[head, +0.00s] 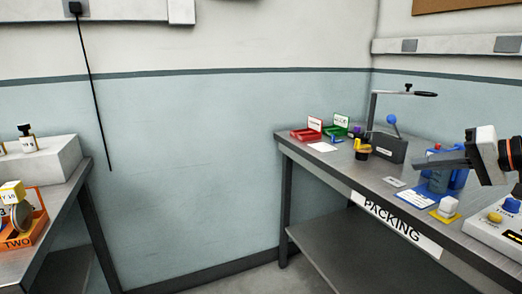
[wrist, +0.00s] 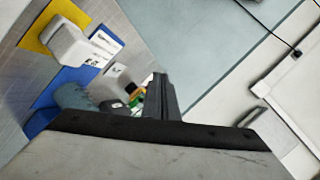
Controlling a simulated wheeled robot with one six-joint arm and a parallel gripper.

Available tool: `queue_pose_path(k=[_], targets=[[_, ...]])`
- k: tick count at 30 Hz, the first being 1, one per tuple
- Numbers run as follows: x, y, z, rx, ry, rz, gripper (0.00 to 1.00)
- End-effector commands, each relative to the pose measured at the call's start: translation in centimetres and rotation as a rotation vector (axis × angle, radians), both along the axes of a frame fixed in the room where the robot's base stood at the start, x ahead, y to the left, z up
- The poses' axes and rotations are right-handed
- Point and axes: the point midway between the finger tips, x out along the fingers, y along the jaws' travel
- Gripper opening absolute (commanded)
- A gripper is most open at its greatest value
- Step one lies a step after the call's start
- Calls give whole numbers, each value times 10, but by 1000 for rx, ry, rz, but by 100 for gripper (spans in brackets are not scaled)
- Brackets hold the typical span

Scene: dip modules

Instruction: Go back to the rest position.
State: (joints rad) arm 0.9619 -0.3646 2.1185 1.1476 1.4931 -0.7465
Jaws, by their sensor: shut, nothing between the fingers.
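My gripper (head: 432,162) reaches in from the right edge in the head view, above the packing bench (head: 340,163). Its fingers (wrist: 160,98) are shut together and empty in the wrist view. Below and behind it in the head view stands a blue holder (head: 457,181) with a blue-grey cylinder (head: 436,182), partly hidden by my gripper. The cylinder also shows in the wrist view (wrist: 72,97), beside the fingers.
A white block on a yellow base (head: 447,208) and a control box (head: 490,237) with buttons stand at the bench's front right. Red (head: 306,134) and green (head: 335,131) trays, a grey box (head: 386,148) and a lamp arm (head: 408,93) are further back. Another bench (head: 60,205) is left; floor between is clear.

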Motion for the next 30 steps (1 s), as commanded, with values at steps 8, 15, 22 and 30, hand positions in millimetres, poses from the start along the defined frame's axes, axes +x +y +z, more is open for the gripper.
queue_pose_path(k=[8, 15, 22, 30], targets=[[-24, 75, -68, -99, 228, 75, 0], [-57, 115, -120, -231, 376, 116, 0], [-91, 136, -163, -387, 465, 139, 0], [-126, 144, -203, -589, 497, 156, 0]])
